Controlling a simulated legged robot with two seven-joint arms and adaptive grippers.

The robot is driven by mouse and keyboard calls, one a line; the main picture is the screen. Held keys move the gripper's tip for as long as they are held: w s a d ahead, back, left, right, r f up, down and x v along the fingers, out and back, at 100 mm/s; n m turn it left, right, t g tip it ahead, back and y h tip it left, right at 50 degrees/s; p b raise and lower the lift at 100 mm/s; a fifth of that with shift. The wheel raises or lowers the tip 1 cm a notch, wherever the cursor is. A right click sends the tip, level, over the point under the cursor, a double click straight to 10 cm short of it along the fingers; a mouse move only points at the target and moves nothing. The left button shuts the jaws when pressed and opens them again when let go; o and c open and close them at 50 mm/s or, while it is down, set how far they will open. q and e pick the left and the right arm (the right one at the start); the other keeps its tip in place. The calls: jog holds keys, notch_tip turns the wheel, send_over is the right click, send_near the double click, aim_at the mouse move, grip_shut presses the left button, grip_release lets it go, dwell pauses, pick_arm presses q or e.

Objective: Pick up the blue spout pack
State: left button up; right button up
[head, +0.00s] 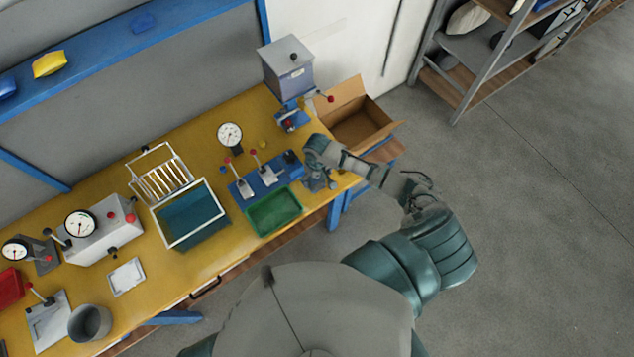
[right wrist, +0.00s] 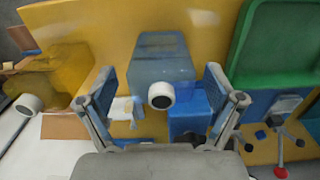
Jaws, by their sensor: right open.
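In the right wrist view, the blue spout pack (right wrist: 160,66) lies on the yellow tabletop (right wrist: 112,20), its round white spout with a dark centre facing the camera. My right gripper (right wrist: 160,100) is open, with one finger on each side of the pack in this view. No grip on the pack shows, and I cannot tell how far the fingertips are from it. In the head view, my right gripper (head: 317,184) is over the right end of the yellow bench (head: 225,265), and the pack cannot be made out there. My left gripper is not in view.
A green tray (head: 273,211) and a blue clamp fixture (head: 265,179) with upright levers are close to my right gripper. A grey press (head: 287,70) and an open cardboard box (head: 360,110) stand beyond it. A wire-framed bin (head: 187,214) is further left.

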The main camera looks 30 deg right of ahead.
jog(key=shift+f, duration=0.75)
jog(key=c, duration=1.2)
jog(key=shift+c, duration=0.2)
jog(key=shift+r, duration=0.5)
jog(key=shift+s+r+b, duration=0.15)
jog(key=shift+s+r, duration=0.1)
jog(key=shift+r, duration=0.4)
jog(key=shift+s+r+b, duration=0.15)
jog(key=shift+s+r, duration=0.1)
jog(key=shift+r, duration=0.35)
jog(key=s+r+b, duration=0.1)
jog(key=s, duration=1.4)
jog(key=shift+r, duration=0.3)
